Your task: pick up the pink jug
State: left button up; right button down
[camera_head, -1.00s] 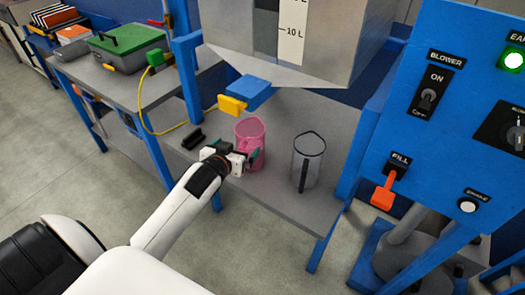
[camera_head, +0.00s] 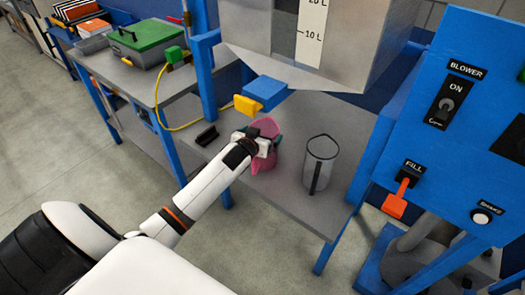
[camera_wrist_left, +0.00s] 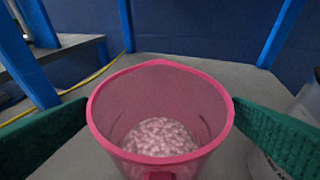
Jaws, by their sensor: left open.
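The pink jug (camera_head: 265,159) stands upright on the grey shelf under the hopper, partly hidden behind my left gripper in the head view. In the left wrist view the translucent pink jug (camera_wrist_left: 160,115) is seen from above, with pale pellets at its bottom. My left gripper (camera_head: 262,145) is at the jug, and its two green finger pads (camera_wrist_left: 160,130) stand open on either side of it. The left pad looks close to the jug wall; I cannot tell whether either touches. My right gripper is not in view.
A clear grey jug (camera_head: 321,160) stands to the right on the same shelf, and a black object (camera_head: 206,136) lies to the left. The blue and yellow hopper outlet (camera_head: 262,93) is just above. The blue control panel (camera_head: 450,130) is at the right.

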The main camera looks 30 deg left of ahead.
pick_arm(q)
jog(key=shift+c, duration=0.3)
jog(key=c, duration=1.1)
jog(key=shift+c, duration=0.4)
jog(key=shift+r, duration=0.15)
